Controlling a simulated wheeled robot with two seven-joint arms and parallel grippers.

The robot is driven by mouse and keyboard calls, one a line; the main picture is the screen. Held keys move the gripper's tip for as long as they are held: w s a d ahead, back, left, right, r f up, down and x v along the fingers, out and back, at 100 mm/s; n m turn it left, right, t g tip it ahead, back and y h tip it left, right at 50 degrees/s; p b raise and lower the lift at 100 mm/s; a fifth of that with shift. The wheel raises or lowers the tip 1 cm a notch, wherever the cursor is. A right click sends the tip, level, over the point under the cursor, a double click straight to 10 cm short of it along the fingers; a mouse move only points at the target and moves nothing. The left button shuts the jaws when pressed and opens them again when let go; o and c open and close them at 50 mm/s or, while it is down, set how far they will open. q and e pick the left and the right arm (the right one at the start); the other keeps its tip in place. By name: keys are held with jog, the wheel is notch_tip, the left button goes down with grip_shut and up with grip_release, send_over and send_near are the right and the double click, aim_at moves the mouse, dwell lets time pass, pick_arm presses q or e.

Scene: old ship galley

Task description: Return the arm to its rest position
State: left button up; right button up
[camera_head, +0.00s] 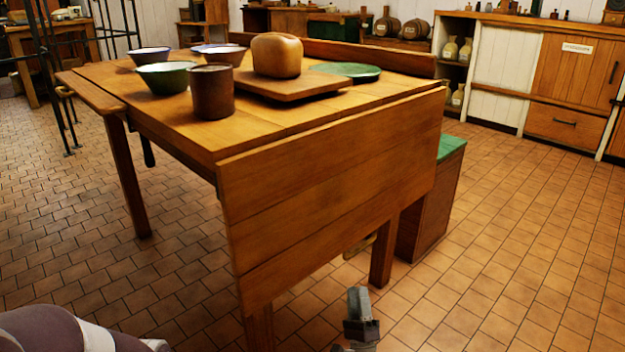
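My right gripper (359,305) shows at the bottom of the head view, low over the tiled floor and in front of the table's near drop leaf. It is seen from behind and above, and I cannot tell whether its fingers are open or shut. No object shows in it. A pale and dark rounded part of my own arm shows at the bottom left corner. My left gripper is not in view.
A wooden table (330,185) stands close ahead. It carries bowls, a brown mug (212,91), a bread loaf (277,55) on a board (290,86) and a green plate (345,71). A green-topped bench (432,200) stands behind. Floor at right is clear.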

notch_tip(320, 180, down, 16)
jog(key=w+n+g+p, duration=0.2)
jog(key=w+n+g, duration=0.1)
jog(key=n+g, duration=0.7)
jog(key=s+d+r+n+g+h+p, duration=0.1)
jog(key=s+r+n+g+p, duration=0.65)
jog(key=s+r, duration=1.15)
jog(key=s+d+r+n+g+p, duration=0.1)
jog(key=s+r+n+g+p, duration=0.4)
jog(key=s+r+g+p, duration=0.95)
jog(key=s+r+t+p, duration=0.2)
jog(key=r+t+p, duration=0.1)
jog(key=r+p, duration=1.5)
jog(key=s+r+t+p, duration=0.2)
jog(key=r+p, duration=1.7)
jog(key=r, duration=1.6)
jog(key=shift+r+t, duration=0.2)
jog(key=shift+t, duration=0.4)
jog(key=shift+m, duration=0.25)
